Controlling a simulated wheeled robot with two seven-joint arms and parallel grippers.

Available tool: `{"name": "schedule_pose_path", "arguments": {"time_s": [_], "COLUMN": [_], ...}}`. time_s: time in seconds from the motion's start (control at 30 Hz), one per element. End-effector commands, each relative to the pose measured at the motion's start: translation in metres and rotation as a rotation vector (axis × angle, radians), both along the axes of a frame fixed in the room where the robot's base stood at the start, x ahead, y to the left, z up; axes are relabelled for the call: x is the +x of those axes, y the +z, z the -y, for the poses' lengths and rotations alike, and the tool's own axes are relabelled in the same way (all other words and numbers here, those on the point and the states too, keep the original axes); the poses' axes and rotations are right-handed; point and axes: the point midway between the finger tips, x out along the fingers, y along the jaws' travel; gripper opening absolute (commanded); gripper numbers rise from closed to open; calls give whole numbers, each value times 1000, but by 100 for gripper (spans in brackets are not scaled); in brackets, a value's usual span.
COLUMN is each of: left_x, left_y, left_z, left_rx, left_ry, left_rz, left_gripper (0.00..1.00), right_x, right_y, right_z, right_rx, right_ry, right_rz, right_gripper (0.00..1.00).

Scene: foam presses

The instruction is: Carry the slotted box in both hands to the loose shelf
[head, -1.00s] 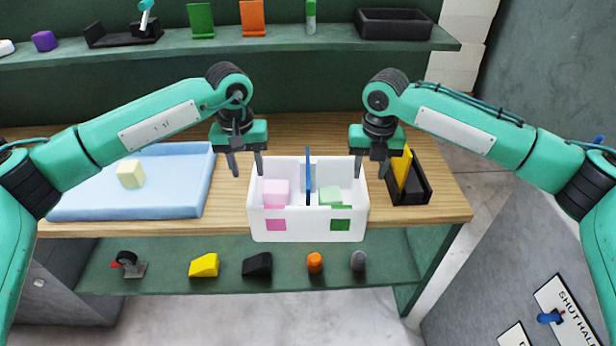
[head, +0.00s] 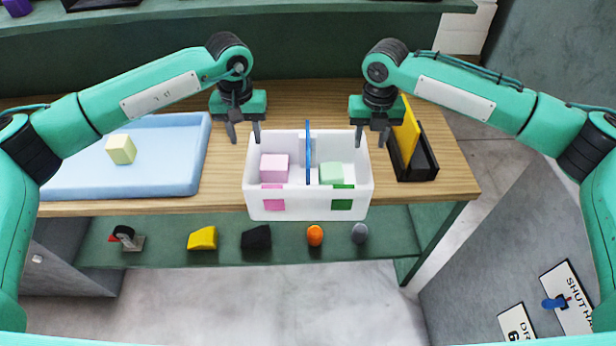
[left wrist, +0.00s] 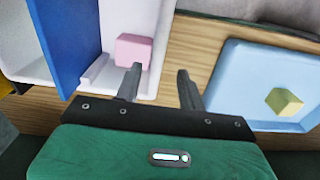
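The slotted box (head: 307,213) is white, upright at the front edge of the wooden table (head: 225,178). A blue divider (head: 308,155) stands in its middle, with a pink block (head: 274,167) left and a pale green block (head: 331,173) right. My left gripper (head: 244,136) is open above the left wall; in the left wrist view its fingers (left wrist: 159,85) appear either side of that wall. My right gripper (head: 372,142) is open at the right wall, apparently astride it. Contact is not clear. I cannot tell which shelf is the loose one.
A blue tray (head: 190,181) with a yellow block (head: 121,149) lies left. A black holder (head: 426,172) with a yellow plate (head: 407,130) is close on the right. A lower green shelf (head: 285,257) holds several small items. A green shelf (head: 250,12) runs along the back.

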Motion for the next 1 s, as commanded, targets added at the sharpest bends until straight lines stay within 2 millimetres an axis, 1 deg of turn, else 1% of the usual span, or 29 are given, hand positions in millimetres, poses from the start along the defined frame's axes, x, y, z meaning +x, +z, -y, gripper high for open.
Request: {"name": "schedule_pose_path", "arguments": {"time_s": [0.03, 0.2, 0.4, 0.5, 0.7, 0.97, 1.0], "left_x": [-1, -1, 0, 0, 0, 0, 0], "left_y": [-12, -46, -78, -89, -98, -98, -98], "left_z": [0, 0, 0, 0, 0, 0, 0], "left_rx": [0, 0, 0, -1, 0, -1, -1], "left_ry": [0, 0, 2, 1, 1, 1, 1], "left_rz": [-4, -3, -1, -1, 1, 1, 1], "left_gripper": [40, 40, 40, 40, 40, 40, 32], "right_x": [0, -1, 0, 0, 0, 0, 0], "right_y": [-11, -45, -78, -88, -98, -98, -98], "right_z": [0, 0, 0, 0, 0, 0, 0], "right_rx": [-1, -1, -1, 0, 0, 1, 1], "right_ry": [0, 1, 0, 0, 0, 0, 0], "right_rz": [-2, -2, -1, 0, 1, 1, 1], "right_gripper": [40, 40, 40, 40, 40, 40, 32]}}
